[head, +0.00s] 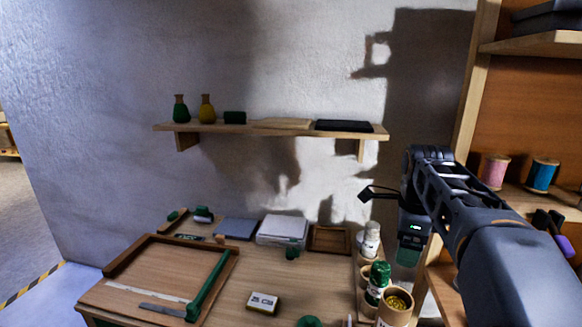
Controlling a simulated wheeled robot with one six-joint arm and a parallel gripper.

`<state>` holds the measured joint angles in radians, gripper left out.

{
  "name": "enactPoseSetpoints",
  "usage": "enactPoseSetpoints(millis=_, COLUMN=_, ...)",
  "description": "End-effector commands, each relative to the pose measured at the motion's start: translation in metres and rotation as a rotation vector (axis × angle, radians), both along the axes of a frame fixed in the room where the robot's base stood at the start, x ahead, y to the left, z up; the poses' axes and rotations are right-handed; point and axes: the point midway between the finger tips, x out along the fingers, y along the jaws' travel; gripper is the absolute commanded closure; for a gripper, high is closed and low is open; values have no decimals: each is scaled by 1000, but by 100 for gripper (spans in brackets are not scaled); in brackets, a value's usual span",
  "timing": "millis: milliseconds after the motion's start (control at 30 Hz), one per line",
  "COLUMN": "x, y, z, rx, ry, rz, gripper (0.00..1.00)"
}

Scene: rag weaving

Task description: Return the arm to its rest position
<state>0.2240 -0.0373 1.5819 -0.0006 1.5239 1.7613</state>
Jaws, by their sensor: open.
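My arm reaches in from the lower right. Its end, with my gripper (376,192), is raised in front of the wall, just below the right end of the wall shelf and above the right side of the worktable. The gripper is open, and I see nothing held in it. The fingers are small and dark here, so their exact spread is hard to make out. A dark wrist part with a green light hangs below the elbow-like bend. My arm covers part of the shelving on the right.
The worktable (235,285) holds a wooden frame (121,254), a small white box (263,302) and several jars and bottles (371,240) close below my wrist. A wall shelf (270,127) carries two vases. Shelving with thread spools (543,175) stands close at right. Open air lies left of the gripper.

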Motion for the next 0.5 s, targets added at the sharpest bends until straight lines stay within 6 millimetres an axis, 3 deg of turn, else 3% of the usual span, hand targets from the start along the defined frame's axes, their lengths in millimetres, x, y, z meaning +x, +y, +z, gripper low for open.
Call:
enactPoseSetpoints(millis=267, x=-9, y=10, z=-45, rx=-82, ry=-44, rz=703, gripper=17)
enactPoseSetpoints(millis=500, x=-38, y=33, z=-81, rx=-195, ry=-82, rz=1335, gripper=17)
